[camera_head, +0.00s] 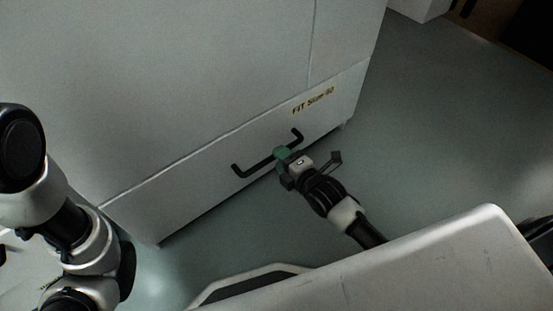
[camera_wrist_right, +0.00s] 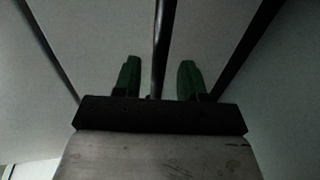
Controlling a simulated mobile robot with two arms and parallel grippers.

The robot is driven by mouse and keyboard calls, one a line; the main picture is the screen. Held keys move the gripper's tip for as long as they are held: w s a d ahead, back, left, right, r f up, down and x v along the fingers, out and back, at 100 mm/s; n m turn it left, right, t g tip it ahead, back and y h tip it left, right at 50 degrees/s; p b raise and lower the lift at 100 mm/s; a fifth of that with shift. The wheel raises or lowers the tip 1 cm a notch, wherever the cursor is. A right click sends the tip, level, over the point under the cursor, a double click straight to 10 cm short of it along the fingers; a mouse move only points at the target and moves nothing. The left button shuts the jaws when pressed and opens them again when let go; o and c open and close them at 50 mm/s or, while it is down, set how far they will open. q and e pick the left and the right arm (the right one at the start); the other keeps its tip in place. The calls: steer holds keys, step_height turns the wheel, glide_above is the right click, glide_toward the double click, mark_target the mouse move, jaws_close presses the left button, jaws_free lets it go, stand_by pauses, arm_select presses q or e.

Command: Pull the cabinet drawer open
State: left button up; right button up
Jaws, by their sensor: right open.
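The cabinet (camera_head: 200,80) is a large pale grey box at the upper left of the head view. Its low drawer (camera_head: 215,160) has a black bar handle (camera_head: 251,170) and looks shut. My right gripper (camera_head: 283,152) has green fingertips and is at the handle's right half. In the right wrist view, the dark handle bar (camera_wrist_right: 164,45) runs between the two open green fingers (camera_wrist_right: 158,80), with gaps on both sides. Whether a finger touches the bar is not clear. My left arm shows at the left edge of the head view, but its gripper is out of sight.
A small label (camera_head: 313,100) sits on the cabinet front near the drawer's right end. Grey-green floor (camera_head: 440,120) is clear to the right of the cabinet. A pale box (camera_head: 420,8) stands at the top right.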

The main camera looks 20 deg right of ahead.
steer(key=shift+b+x, duration=0.45)
steer(key=shift+x, duration=0.8)
jaws_close()
